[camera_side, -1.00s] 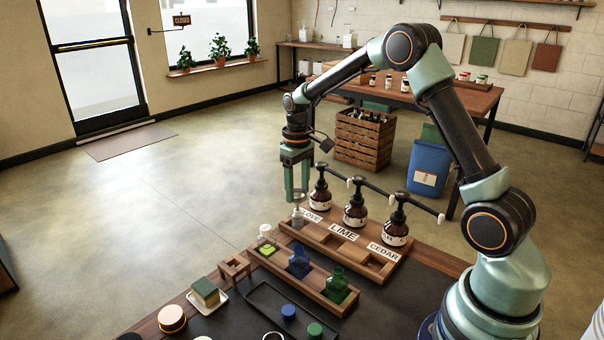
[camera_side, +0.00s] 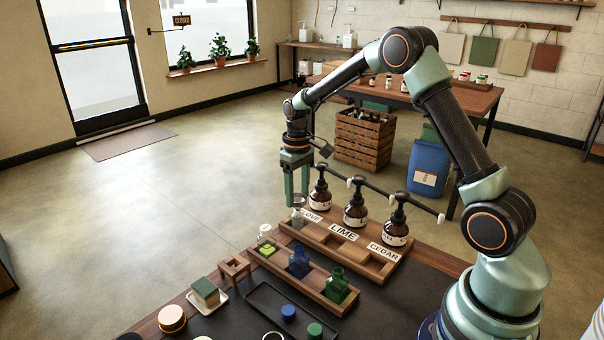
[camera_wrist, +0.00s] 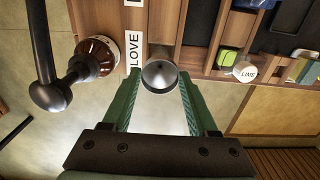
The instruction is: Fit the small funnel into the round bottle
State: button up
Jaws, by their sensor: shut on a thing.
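My gripper (camera_side: 297,196) points down over the left end of the labelled wooden rack, by the CLOVE label. Its green fingers are shut on the small grey funnel (camera_side: 299,202). In the wrist view the funnel (camera_wrist: 160,75) sits between the fingertips (camera_wrist: 160,84), its wide mouth toward the camera. Something pale shows just under it in the side view; I cannot tell whether it is the funnel's lower part or a bottle.
A black tray (camera_side: 270,312), blue and green caps, and a sponge (camera_side: 206,291) lie in front.

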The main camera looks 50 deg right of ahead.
dwell(0.3)
jog(key=o, duration=1.1)
jog(key=shift+r, duration=3.5)
jog(key=s+a+r+t, duration=0.2)
jog(key=s+a+r, duration=0.45)
jog(key=r, duration=0.25)
jog(key=s+a+t, duration=0.1)
jog(key=s, duration=0.3)
jog(key=s+a+t, duration=0.1)
jog(key=s, duration=0.3)
jog(key=s+a+t, duration=0.1)
jog(key=s+a, duration=0.1)
jog(key=s, duration=0.2)
jog(key=shift+t, duration=0.3)
